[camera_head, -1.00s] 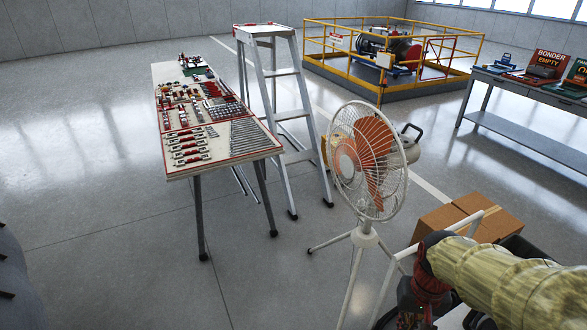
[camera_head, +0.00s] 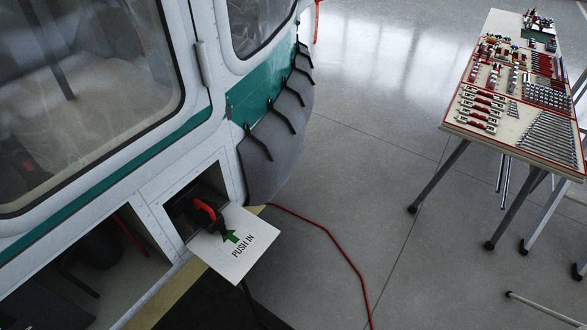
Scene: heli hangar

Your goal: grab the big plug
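A plug with a red handle and a dark body (camera_head: 207,211) sits in a square opening low on the side of the helicopter (camera_head: 150,205). I take it to be the big plug; its far end is hidden in the dark recess. My gripper is not in the current view.
A tool table (camera_head: 520,95) with several tools stands at the upper right. A red cable (camera_head: 335,246) runs across the floor from the helicopter. The grey floor (camera_head: 400,130) between helicopter and table is clear. Dark curved fittings (camera_head: 270,140) stick out along the helicopter's side.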

